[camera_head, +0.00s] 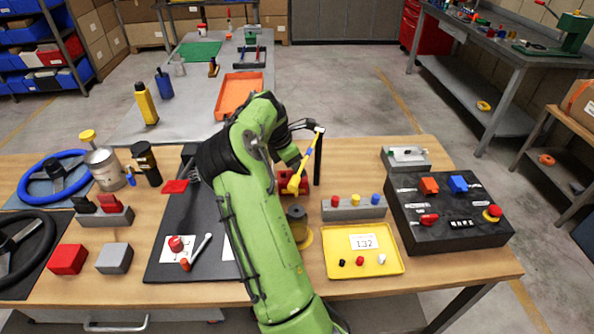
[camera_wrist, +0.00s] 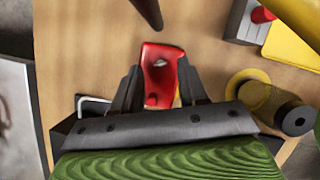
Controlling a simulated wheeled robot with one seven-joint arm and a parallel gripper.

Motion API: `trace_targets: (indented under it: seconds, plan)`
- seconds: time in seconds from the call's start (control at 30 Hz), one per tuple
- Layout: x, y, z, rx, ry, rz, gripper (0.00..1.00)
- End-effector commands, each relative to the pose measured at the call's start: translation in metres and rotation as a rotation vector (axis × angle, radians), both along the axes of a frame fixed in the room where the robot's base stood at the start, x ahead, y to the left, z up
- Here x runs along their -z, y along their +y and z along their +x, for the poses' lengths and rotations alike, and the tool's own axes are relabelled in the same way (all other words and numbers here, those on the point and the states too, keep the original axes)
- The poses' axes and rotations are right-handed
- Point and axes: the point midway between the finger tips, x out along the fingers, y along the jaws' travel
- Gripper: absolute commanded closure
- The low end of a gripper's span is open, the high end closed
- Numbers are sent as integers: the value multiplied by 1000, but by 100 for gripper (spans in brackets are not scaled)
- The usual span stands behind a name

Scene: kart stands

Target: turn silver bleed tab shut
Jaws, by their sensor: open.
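My gripper (camera_wrist: 159,66) is open in the wrist view. Its fingers are on either side of a red part (camera_wrist: 160,55) with a small hole or recess, and I cannot tell if they touch it. I cannot make out the silver bleed tab for certain. A bent silver piece (camera_wrist: 92,104) shows left of the fingers in the wrist view, partly covered by the gripper. Another silver piece lies on a grey box (camera_head: 405,154) at the right of the bench.
A yellow bar (camera_head: 303,166) slants near a black post (camera_head: 318,158) by the red part. A spool-like dark cylinder (camera_wrist: 297,120) is close to the right. A grey button box (camera_head: 354,208), a yellow tray (camera_head: 336,268) and a black panel (camera_head: 433,239) stand right of my arm.

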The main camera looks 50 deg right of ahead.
Motion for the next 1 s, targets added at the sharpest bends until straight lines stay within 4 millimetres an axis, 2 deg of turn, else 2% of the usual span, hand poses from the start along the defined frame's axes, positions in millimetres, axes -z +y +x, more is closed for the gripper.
trace_targets:
  seconds: [0.1,0.37,0.6,0.67,0.87,1.0]
  plan:
    - [11,-4,-2,1,0,0,57]
    - [12,-5,-2,1,-1,-1,57]
    - [12,-5,-2,1,-1,-1,93]
    - [12,-5,-2,1,-1,-1,100]
    - [11,-5,-2,13,0,1,100]
    - [6,-5,-1,96,2,2,100]
